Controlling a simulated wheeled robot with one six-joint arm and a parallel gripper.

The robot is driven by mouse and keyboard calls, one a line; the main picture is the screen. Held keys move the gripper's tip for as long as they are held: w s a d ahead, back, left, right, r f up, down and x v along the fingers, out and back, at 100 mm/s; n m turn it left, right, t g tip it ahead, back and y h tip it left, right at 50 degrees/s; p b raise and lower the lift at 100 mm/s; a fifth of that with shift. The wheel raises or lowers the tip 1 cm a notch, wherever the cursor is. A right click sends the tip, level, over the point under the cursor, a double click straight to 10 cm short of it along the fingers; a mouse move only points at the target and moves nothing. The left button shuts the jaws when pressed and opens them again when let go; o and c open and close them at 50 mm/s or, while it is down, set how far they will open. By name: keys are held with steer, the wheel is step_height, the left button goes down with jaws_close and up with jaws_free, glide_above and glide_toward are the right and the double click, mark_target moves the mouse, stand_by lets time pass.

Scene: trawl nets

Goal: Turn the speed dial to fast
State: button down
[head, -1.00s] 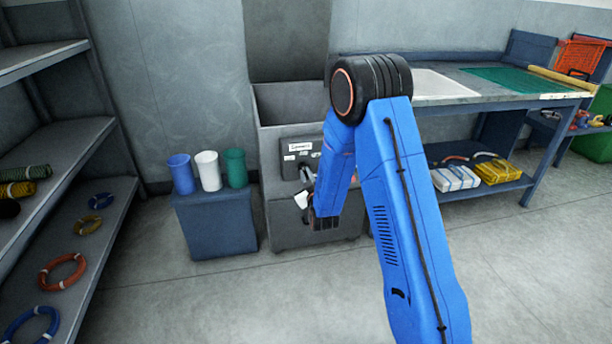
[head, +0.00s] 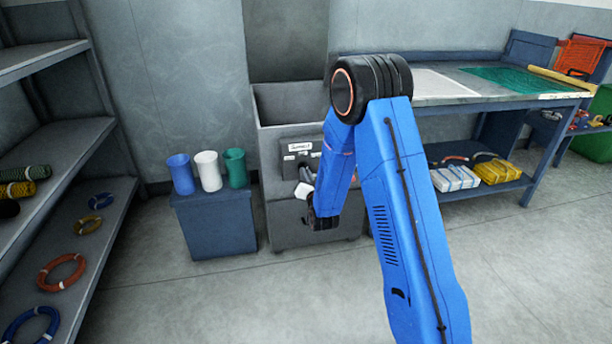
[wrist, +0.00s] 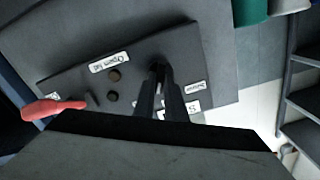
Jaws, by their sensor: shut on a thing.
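The dark control panel (head: 290,145) is on the front of the grey machine (head: 285,105). It also shows tilted in the wrist view (wrist: 205,55), with white labels, one reading "Open lid" (wrist: 109,62). My gripper (wrist: 160,78) has its fingers close together at the panel, shut on a small dark knob, seemingly the speed dial. The fingers mostly hide it, so its pointer setting cannot be read. In the head view my gripper (head: 305,174) is at the panel, partly behind my blue arm.
A blue stand (head: 215,225) with blue, white and green cups is left of the machine. A workbench (head: 440,98) stands right. The front floor is clear.

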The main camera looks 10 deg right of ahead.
steer(key=shift+f+m, duration=0.1)
steer(key=shift+m, duration=1.6)
steer(key=c, duration=1.8)
jaws_free()
steer(key=shift+s, duration=0.1)
